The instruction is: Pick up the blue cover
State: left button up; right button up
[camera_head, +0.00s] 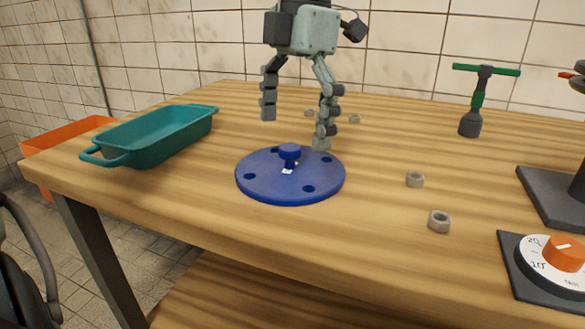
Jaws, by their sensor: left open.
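The blue cover (262,182) is a flat round disc with several dark holes near its rim and a short blue knob (289,152) at its centre. It lies flat on the wooden table. My left gripper (296,130) comes down from the top of the view, just above and behind the cover. Its fingers are spread wide, with nothing between them. The right fingertip looks close to the cover's far edge; I cannot tell whether it touches. The left finger hangs higher. My right gripper is not in view.
A teal tray (165,148) stands left of the cover, with an orange bin (62,134) beyond it. Several nuts (439,221) lie right of and behind the cover. A green-handled tool (478,101) stands at the back right. An orange dial (566,252) is at the front right.

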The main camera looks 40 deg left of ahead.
aim_at(291, 146)
pick_arm(q)
jog(key=f, duration=0.4)
jog(key=shift+a+f, duration=0.1)
jog(key=shift+a, duration=0.1)
jog(key=shift+c, duration=0.6)
